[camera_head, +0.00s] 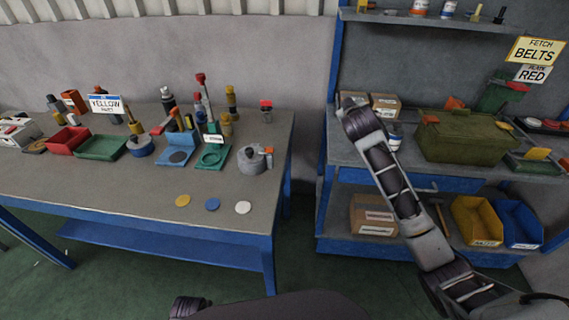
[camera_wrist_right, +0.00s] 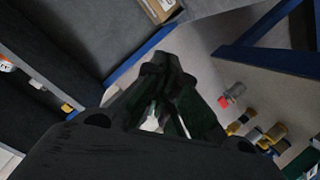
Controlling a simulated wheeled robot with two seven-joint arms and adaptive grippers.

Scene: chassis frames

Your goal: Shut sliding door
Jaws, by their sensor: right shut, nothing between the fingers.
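I cannot make out a sliding door for certain in either view. The blue-framed shelf unit (camera_head: 350,180) on the right has an open front, with a grey back panel (camera_head: 420,65) above its worktop. My right arm rises from the lower right across the front of this unit. Its far end is near the unit's left side, and its gripper cannot be made out in the head view. In the right wrist view my right gripper (camera_wrist_right: 168,68) is shut and empty, pointing towards the wall, close to a blue edge (camera_wrist_right: 140,55). My left gripper is not in view.
A workbench (camera_head: 130,190) on the left holds trays, bottles, tools and three discs near its front edge. The unit holds cardboard boxes (camera_head: 385,104), a green toolbox (camera_head: 460,140), and yellow (camera_head: 476,222) and blue bins (camera_head: 520,225) below. A gap separates bench and unit.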

